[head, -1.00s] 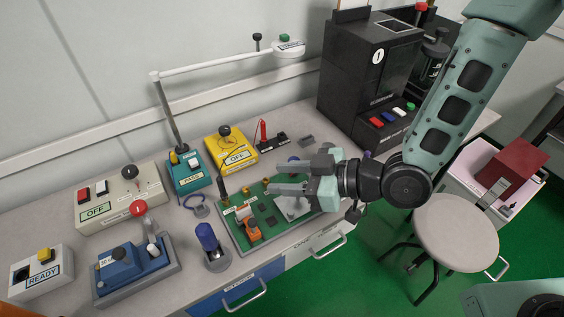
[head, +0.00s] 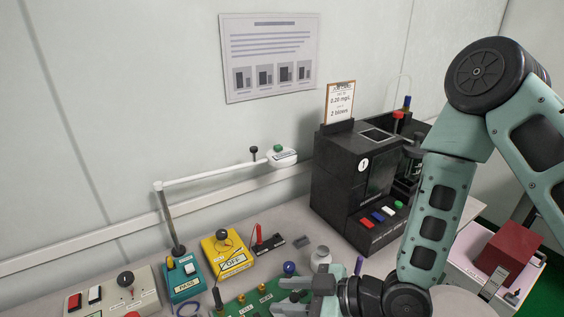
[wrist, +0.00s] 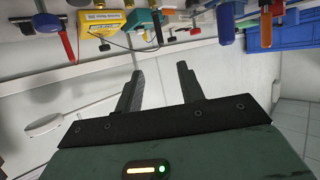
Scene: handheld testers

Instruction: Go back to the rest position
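My gripper (head: 282,297) is at the bottom edge of the head view, over or beside the right part of the green board (head: 243,301); its height above the board is hard to tell. In the wrist view my gripper (wrist: 158,78) has its two fingers apart with nothing between them. The wrist view looks upside down, with the bench items at the top and pale wall behind the fingers. Part of the gripper and the lower board are cut off in the head view.
A black machine (head: 343,190) with coloured buttons stands beside my arm. A yellow box (head: 228,252), a teal box (head: 184,279) and a white jointed arm (head: 215,172) are at the left. A red box (head: 508,248) is at the right.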

